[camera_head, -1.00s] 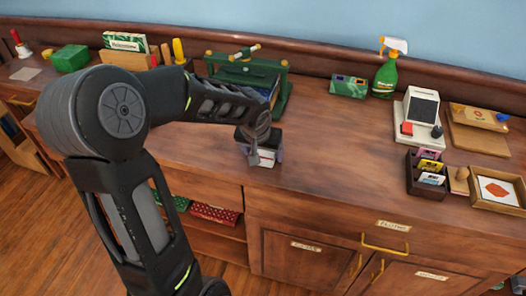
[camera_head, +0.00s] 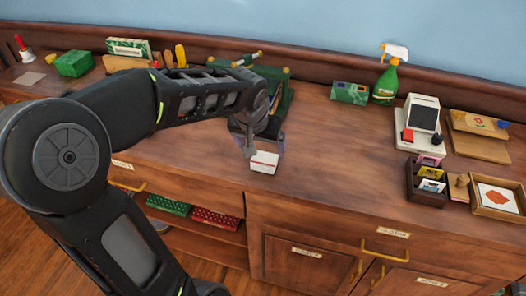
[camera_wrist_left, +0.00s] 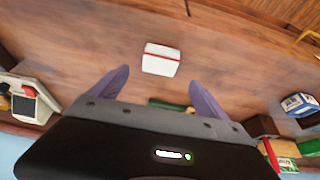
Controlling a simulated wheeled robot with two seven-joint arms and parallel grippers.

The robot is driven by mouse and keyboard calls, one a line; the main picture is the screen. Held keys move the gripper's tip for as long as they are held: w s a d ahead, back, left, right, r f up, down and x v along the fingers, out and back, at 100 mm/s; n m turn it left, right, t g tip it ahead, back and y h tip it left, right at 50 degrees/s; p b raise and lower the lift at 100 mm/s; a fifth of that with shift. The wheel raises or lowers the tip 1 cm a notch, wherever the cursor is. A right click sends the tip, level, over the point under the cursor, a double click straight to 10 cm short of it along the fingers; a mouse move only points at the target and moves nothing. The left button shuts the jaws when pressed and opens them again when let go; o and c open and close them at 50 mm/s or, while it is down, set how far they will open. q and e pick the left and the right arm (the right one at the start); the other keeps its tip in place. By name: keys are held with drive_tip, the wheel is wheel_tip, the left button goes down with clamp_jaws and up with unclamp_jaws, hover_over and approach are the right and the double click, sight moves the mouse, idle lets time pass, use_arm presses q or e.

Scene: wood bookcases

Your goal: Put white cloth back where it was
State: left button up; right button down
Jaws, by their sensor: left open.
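The white cloth (camera_head: 264,162), a small folded block with a red stripe, lies on the wooden counter near its front edge, in front of the dark green stand. It also shows in the left wrist view (camera_wrist_left: 161,60), just beyond the fingertips. My left gripper (camera_head: 265,150) is at the cloth's far side, pointing down, partly hidden by its own wrist. In the left wrist view its purple fingers (camera_wrist_left: 159,76) are spread wide with nothing between them, and bare counter shows around the cloth. My right gripper is not in view.
The green-framed stand (camera_head: 276,100) is close behind my left gripper. A green spray bottle (camera_head: 386,82), a card terminal (camera_head: 421,122) and a dark card box (camera_head: 427,184) stand to the right. The counter between the cloth and the card box is clear.

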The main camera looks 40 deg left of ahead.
use_arm(q)
drive_tip(key=v, duration=0.3)
idle(0.9)
